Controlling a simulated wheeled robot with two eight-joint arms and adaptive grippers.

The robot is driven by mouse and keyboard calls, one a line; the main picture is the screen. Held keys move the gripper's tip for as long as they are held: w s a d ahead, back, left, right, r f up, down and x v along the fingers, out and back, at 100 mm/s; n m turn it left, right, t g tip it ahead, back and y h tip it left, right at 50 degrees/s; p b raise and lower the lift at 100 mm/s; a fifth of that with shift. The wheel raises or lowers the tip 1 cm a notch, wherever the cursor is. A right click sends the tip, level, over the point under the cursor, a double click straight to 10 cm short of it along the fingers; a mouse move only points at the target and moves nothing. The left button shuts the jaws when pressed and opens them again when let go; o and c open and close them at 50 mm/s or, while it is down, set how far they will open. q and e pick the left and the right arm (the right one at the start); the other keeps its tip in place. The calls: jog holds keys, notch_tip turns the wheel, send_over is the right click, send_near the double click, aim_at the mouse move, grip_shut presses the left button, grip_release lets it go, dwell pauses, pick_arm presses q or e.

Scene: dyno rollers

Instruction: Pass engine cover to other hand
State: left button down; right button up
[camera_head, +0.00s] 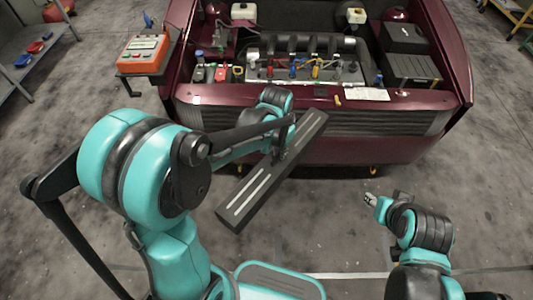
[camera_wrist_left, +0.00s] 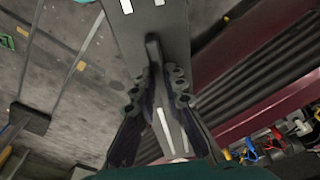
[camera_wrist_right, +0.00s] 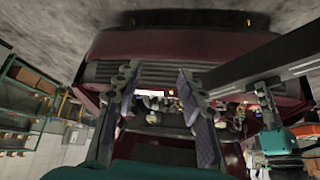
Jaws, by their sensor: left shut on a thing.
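The engine cover (camera_head: 256,188) is a long dark bar with light stripes, held tilted in front of the car. My left gripper (camera_head: 281,152) is shut on it near its middle. In the left wrist view the fingers (camera_wrist_left: 159,80) close around a raised dark grip on the cover (camera_wrist_left: 178,18). My right gripper (camera_head: 370,200) is apart from the cover, to its right and lower in the head view. In the right wrist view its fingers (camera_wrist_right: 155,78) are spread with nothing between them, and the cover (camera_wrist_right: 262,62) crosses the upper right.
A maroon car front (camera_head: 330,150) with an open engine bay (camera_head: 305,68) stands ahead. An orange device (camera_head: 142,53) sits on a stand at the left. A shelf (camera_head: 40,50) with tools is at the far left. The floor between my arms is clear.

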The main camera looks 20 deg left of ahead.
jog(key=shift+o, duration=1)
jog(key=o, duration=0.6)
jog(key=shift+w+a, duration=0.1)
jog(key=shift+c, duration=0.2)
jog(key=o, duration=0.6)
jog(key=shift+w+a+f+n+y, duration=0.25)
jog(key=shift+w+a+y, duration=0.05)
jog(key=shift+a, duration=0.2)
jog(key=shift+w+a+f+n+y, duration=0.2)
jog(key=shift+w+a+n+y, duration=0.1)
jog(key=shift+a, duration=0.15)
pick_arm(q)
jog(key=w+d+r+m, duration=0.2)
jog(key=d+r+m, duration=0.3)
jog(key=d+r, duration=0.1)
jog(key=shift+w+d+r+h, duration=0.15)
jog(key=shift+w+d+h, duration=0.15)
jog(key=shift+d, duration=0.25)
pick_arm(e)
jog(key=shift+o, duration=0.2)
jog(key=w+a+f+n+t+y, duration=0.1)
jog(key=w+a+f+n+y, duration=0.1)
jog(key=w+a+n+y, duration=0.2)
jog(key=w+a+f+n+y, duration=0.3)
jog(key=w+a, duration=0.7)
jog(key=a, duration=0.7)
jog(key=shift+w+n+t+y, duration=0.3)
jog(key=shift+n+t+y, duration=0.1)
jog(key=shift+n+y, duration=0.45)
